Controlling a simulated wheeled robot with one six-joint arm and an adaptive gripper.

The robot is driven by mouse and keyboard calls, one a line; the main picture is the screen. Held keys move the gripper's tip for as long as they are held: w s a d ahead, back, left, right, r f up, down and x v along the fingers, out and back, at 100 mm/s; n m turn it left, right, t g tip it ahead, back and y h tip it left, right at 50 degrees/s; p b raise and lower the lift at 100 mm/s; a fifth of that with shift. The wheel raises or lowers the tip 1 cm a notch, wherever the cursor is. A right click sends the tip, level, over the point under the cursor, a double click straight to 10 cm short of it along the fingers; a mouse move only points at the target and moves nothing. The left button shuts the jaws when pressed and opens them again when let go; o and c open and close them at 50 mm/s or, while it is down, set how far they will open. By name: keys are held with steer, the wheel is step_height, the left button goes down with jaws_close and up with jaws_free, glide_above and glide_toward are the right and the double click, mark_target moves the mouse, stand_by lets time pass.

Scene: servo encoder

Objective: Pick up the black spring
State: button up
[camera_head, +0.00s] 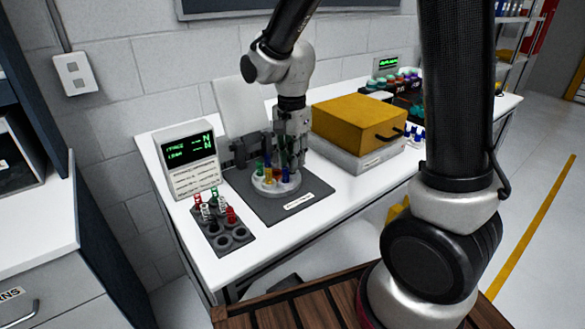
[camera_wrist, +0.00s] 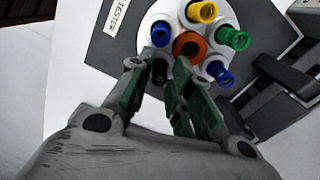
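A black spring-like piece (camera_wrist: 159,74) stands in the round white holder (camera_wrist: 148,17) in the wrist view, between my two fingertips. My gripper (camera_wrist: 157,66) is open, with one green-grey finger on each side of the piece. I cannot tell whether either finger touches it. In the head view my gripper (camera_head: 292,160) is lowered over the back of the holder (camera_head: 262,186), and the black piece is not distinguishable there. Around it in the holder are blue (camera_wrist: 161,34), yellow (camera_wrist: 202,12), green (camera_wrist: 233,38) and another blue (camera_wrist: 219,73) piece, with an orange-brown centre (camera_wrist: 188,47).
The holder sits on a dark grey mat (camera_head: 312,190). A yellow box (camera_head: 350,118) is to the right. A dark fixture (camera_wrist: 275,100) stands close to the holder.

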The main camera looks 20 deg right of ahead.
steer(key=shift+f, duration=0.6)
jaws_close()
steer(key=shift+r, duration=0.15)
